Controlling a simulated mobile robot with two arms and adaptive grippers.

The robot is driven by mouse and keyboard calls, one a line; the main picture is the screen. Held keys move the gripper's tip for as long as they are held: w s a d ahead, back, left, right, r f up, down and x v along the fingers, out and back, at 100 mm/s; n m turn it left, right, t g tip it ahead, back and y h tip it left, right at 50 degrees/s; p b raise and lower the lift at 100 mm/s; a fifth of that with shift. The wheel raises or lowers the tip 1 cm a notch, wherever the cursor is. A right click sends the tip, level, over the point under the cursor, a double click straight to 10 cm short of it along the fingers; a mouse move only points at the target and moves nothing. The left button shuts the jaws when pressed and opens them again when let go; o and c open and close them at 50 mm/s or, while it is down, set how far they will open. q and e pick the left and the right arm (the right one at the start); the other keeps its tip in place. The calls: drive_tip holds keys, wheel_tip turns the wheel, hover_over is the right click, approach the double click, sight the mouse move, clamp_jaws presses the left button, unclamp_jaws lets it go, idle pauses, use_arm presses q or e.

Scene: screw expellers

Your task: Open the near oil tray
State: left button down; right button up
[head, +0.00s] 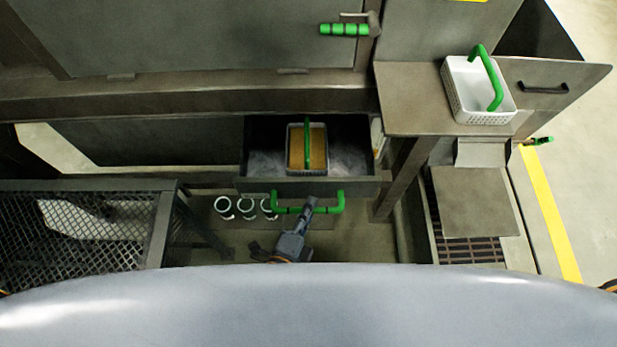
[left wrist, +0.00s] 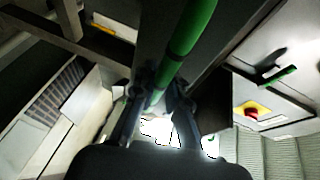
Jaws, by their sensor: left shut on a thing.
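The near oil tray (head: 255,186) is a dark metal drawer under the press frame. It is pulled out, so its inside shows. A white basket (head: 293,168) with yellowish contents and a green handle stands in it. The tray's green bar handle (head: 332,208) runs across its front. My left gripper (head: 308,204) is shut on this handle near its middle. In the left wrist view the green handle (left wrist: 188,30) passes between the fingers of my left gripper (left wrist: 158,92). My right gripper is not in view.
A mesh-sided dark bin (head: 80,225) stands at the left. Several white rings (head: 224,207) are on the floor left of the handle. Another white basket (head: 480,95) stands on a shelf (head: 415,100) at the right. A frame leg (head: 405,175) stands right of the tray.

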use_arm(q)
drive_tip(key=shift+s, duration=2.3)
drive_tip(key=c, duration=1.3)
unclamp_jaws()
drive_tip(key=shift+c, duration=0.2)
drive_tip(key=v, duration=1.2)
